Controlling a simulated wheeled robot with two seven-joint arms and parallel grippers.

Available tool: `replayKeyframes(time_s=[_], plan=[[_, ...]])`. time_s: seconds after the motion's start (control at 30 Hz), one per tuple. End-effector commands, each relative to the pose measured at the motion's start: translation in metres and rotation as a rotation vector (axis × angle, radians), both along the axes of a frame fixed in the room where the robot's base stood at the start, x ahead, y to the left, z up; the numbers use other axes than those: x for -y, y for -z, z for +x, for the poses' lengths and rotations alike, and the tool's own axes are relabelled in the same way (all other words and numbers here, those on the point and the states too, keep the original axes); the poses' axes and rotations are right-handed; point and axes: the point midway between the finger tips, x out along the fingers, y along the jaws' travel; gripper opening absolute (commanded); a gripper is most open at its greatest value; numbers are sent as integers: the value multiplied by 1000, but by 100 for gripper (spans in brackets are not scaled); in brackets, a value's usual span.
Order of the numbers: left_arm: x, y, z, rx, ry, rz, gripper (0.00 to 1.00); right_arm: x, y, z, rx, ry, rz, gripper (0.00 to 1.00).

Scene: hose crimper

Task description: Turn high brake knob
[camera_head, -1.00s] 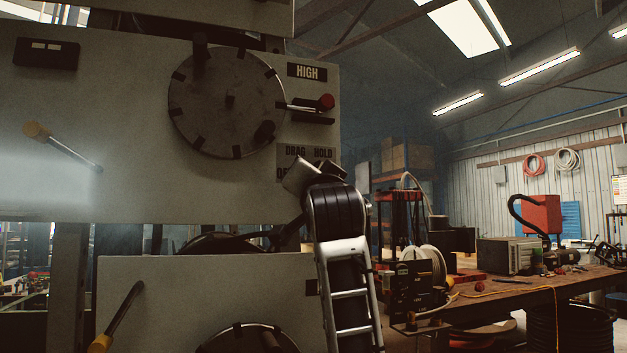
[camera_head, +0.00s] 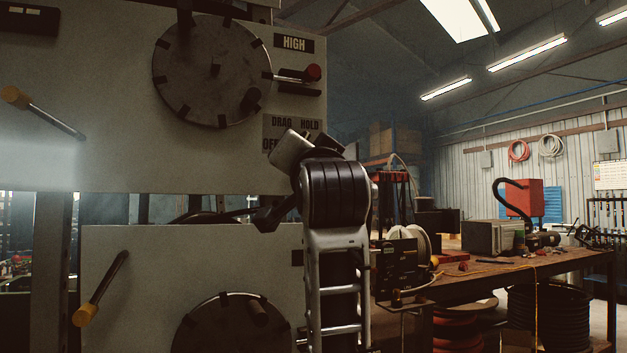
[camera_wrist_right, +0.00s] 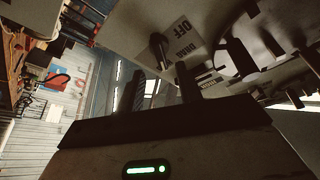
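The upper grey panel (camera_head: 120,140) carries a HIGH label (camera_head: 293,43) and a DRAG/HOLD/OFF label (camera_head: 283,125). My right arm stands in front of the panel and covers part of that lower label. In the right wrist view, a small dark knob (camera_wrist_right: 158,46) sits at the DRAG/OFF label (camera_wrist_right: 181,38). It is ahead of my right gripper (camera_wrist_right: 163,84), whose two dark fingers are apart with nothing seen between them. The fingers appear short of the knob. In the head view I cannot make out the knob behind my arm. My left gripper is not in view.
A large round dial (camera_head: 205,75) and a red-tipped lever (camera_head: 311,73) stick out above the label. A yellow-ended lever (camera_head: 40,112) is at left. A lower panel (camera_head: 180,270) has another yellow-ended lever (camera_head: 95,295). A cluttered workbench (camera_head: 500,272) stands at right.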

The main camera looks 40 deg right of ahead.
Motion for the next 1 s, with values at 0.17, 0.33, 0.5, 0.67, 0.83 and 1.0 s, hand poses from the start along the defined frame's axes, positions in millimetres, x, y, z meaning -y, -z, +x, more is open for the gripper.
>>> replayKeyframes(time_s=[0.17,0.33,0.5,0.67,0.83,1.0], plan=[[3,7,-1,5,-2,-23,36,-19,18,-38,3,-5,0,35],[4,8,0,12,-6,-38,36,-31,26,-64,1,-3,1,35],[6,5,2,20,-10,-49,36,-37,31,-77,0,-2,1,35],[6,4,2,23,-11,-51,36,-38,31,-80,-2,0,1,35],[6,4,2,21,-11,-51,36,-38,31,-80,-2,0,1,35],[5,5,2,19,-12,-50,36,-38,31,-80,-2,0,1,35]])
